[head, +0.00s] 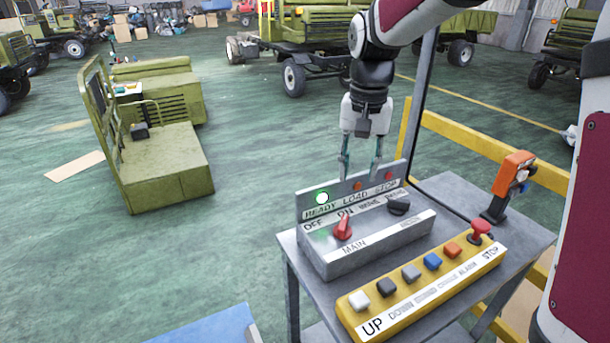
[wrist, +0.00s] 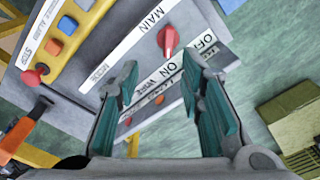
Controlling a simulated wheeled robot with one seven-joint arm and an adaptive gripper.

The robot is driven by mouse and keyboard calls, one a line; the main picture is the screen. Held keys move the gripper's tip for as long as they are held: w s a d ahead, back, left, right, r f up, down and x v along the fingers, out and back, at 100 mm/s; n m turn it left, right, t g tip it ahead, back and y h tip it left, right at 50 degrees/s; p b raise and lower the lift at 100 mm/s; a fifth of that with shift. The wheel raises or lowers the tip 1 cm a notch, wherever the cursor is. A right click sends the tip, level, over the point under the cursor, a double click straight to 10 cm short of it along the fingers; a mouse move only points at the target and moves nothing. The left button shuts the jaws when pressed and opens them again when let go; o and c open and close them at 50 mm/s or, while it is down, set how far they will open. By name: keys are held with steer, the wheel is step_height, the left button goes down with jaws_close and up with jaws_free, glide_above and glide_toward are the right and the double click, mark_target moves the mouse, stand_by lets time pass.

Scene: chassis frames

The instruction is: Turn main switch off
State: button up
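The main switch (head: 342,227) is a red knob on the grey control box (head: 380,243), above the MAIN label. Its pointer appears turned toward ON, with OFF to its left in the head view. In the wrist view the red main switch (wrist: 168,40) shows beyond the gap between the fingertips, clear of both. My gripper (head: 360,177) points down above the back edge of the box, behind the switch. Its teal fingers are apart and empty; they also show spread in the wrist view (wrist: 160,80). The READY lamp (head: 322,198) glows whitish green.
A black knob (head: 399,206) sits right of the main switch. A yellow button box (head: 420,288) with a red stop button (head: 480,230) lies in front. An orange-headed device (head: 514,170) stands at the table's right. Yellow rails (head: 490,150) run behind the grey table (head: 450,190).

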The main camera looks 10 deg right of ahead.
mark_target(344, 221)
steer(key=shift+g, duration=0.3)
steer(key=w+f, duration=0.1)
steer(key=f, duration=0.4)
steer(key=w+f+p, duration=0.1)
steer(key=f, duration=0.5)
steer(key=w+f, duration=0.1)
steer(key=f, duration=0.5)
steer(key=shift+w+a, duration=0.2)
steer(key=shift+a, duration=0.15)
jaws_close()
